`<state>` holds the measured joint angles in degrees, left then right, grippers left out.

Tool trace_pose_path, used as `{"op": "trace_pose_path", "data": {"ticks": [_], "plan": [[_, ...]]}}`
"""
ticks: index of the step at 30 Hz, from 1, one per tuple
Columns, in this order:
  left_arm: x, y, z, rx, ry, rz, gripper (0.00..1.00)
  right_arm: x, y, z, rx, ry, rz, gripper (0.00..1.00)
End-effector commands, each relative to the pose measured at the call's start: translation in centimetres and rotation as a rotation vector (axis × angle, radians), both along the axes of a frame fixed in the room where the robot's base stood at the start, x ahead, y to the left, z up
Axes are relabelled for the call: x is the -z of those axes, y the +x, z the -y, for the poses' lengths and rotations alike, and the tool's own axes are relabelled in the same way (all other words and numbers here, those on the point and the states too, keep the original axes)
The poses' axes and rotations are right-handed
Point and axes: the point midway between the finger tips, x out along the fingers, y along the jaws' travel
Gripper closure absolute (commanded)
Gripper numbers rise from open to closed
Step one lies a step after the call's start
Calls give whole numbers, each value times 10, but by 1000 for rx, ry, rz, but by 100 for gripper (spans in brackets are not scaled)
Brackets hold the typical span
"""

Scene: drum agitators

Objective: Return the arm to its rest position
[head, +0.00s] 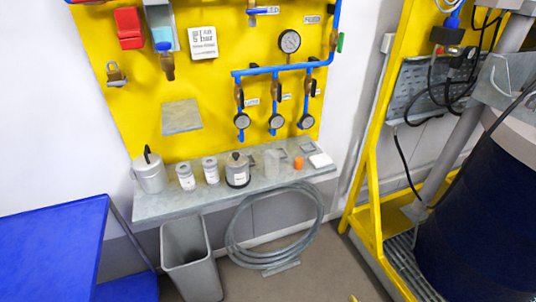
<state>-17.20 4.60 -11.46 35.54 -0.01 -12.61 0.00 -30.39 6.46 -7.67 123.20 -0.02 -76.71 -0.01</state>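Neither of my grippers nor my arms shows in the head view. I see a yellow wall panel (130,90) with blue pipes, and a grey shelf (150,207) below it. On the shelf stand a metal can with a dark handle (150,174), two small white-labelled jars (186,177), a wider dark-lidded pot (237,171), a clear cup (272,162) and a small orange piece (298,163).
A blue table (50,245) is at the lower left. A grey bin (190,260) and a coiled hose (232,240) are below the shelf. A yellow frame (370,200) with a dark blue drum (480,225) fills the right. Some bare floor (335,270) shows between.

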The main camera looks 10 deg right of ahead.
Motion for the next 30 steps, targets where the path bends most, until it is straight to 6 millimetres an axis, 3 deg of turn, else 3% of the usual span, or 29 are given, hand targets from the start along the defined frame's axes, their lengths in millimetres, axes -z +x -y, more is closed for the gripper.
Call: {"op": "trace_pose_path", "data": {"ticks": [8,14,18,24,30], "plan": [[0,0,0,0,0,0,66,130,-21,-23,8,116,-105,35],[0,0,0,0,0,0,66,218,-57,-34,41,202,-177,35],[0,0,0,0,0,0,66,272,-92,-39,76,256,-228,35],[0,0,0,0,0,0,66,334,-152,-41,141,321,-291,35],[0,0,0,0,0,0,66,372,-208,-37,209,363,-339,35]]}}
